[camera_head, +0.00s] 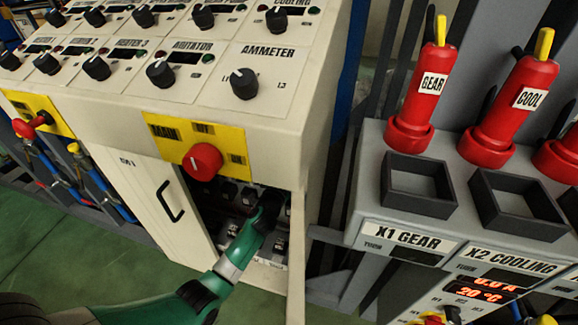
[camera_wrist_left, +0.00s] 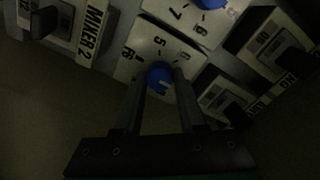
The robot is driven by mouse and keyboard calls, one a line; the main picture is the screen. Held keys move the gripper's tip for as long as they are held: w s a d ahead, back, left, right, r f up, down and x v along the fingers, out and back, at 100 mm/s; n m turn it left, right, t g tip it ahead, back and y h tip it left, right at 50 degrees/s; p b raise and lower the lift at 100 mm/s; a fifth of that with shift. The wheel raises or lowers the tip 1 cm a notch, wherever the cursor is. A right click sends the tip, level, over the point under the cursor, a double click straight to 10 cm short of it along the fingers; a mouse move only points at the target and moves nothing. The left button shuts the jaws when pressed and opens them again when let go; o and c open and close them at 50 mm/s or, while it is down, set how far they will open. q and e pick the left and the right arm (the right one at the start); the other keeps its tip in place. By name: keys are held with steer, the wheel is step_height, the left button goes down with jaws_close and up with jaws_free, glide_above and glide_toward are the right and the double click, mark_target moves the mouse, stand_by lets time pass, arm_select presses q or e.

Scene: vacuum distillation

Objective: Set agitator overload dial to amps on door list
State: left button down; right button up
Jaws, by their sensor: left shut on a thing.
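In the head view my left arm reaches into an open cabinet (camera_head: 212,226) under the slanted console, and its gripper (camera_head: 266,212) is among dark devices there. In the left wrist view my left gripper (camera_wrist_left: 158,82) is shut on a blue dial knob (camera_wrist_left: 159,74). The knob sits on a pale dial plate (camera_wrist_left: 143,47) with numbers around it; a 5 and a 6 can be read, and the fingers hide part of the scale. I cannot tell its exact setting or which unit it belongs to. No readable amps list shows. My right gripper is not in view.
A pale panel edge (camera_head: 297,250) stands right of the arm. A red knob (camera_head: 202,161) is above the opening. A closed door (camera_head: 145,190) is at left.

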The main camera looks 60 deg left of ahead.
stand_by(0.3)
arm_select(q)
steer(key=shift+c, duration=2.4)
jaws_free()
steer(key=shift+s, duration=0.1)
steer(key=p+v, duration=0.3)
steer(key=v, duration=0.8)
steer(key=shift+s+d, duration=0.15)
steer(key=shift+d, duration=0.1)
